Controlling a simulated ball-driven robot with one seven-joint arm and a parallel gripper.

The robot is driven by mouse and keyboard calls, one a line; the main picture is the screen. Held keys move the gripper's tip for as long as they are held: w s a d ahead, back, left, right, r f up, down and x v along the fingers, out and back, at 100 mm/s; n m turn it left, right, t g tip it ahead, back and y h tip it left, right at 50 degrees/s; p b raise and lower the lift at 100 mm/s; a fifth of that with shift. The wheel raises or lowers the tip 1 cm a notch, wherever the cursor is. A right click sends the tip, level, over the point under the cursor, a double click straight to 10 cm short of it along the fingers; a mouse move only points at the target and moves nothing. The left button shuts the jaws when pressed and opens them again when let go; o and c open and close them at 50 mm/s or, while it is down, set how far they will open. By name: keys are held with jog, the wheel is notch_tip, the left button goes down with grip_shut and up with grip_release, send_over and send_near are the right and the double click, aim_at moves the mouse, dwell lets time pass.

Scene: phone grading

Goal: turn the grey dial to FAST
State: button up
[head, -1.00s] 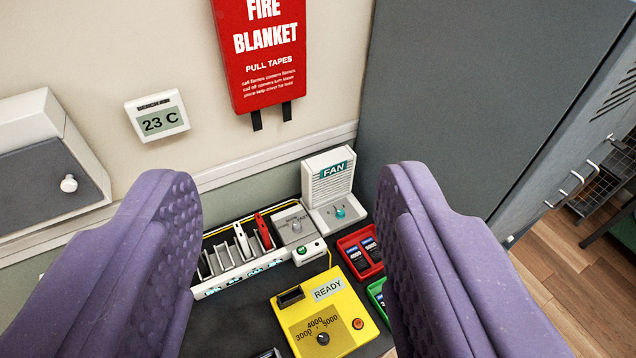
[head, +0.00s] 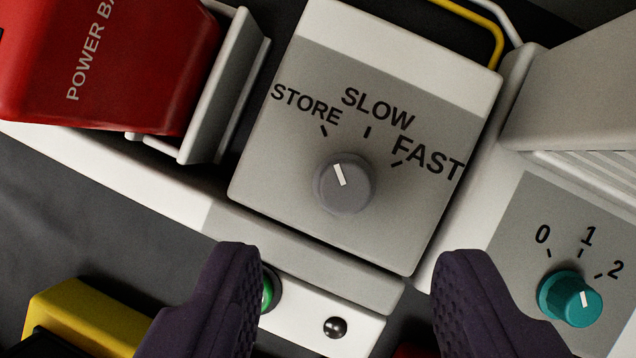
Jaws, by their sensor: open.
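The grey dial (head: 348,194) is a round knob on the sloped face of a light grey box (head: 270,160), in the middle of the head view. Printed marks STORE, SLOW and FAST fan out above it from left to right. Its white pointer line tilts up and left, in line with the STORE mark. My gripper (head: 345,255) is open, with its dark purple fingers spread wide at the lower edge of the picture. The fingers appear below the dial, one to each side. Nothing is between them in their grasp, and the dial is fully visible.
A fan unit with a teal dial (head: 570,298) marked 0, 1, 2 stands close on the right. A red power bank (head: 110,70) sits in a rack at left. A green button (head: 267,290) is partly behind my left finger. A yellow device (head: 85,315) is at lower left.

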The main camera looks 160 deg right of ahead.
aim_at(345, 192)
jog(key=b+x, duration=0.1)
jog(key=x, duration=0.5)
jog(key=shift+b, duration=0.4)
jog(key=shift+r, duration=0.1)
grip_shut()
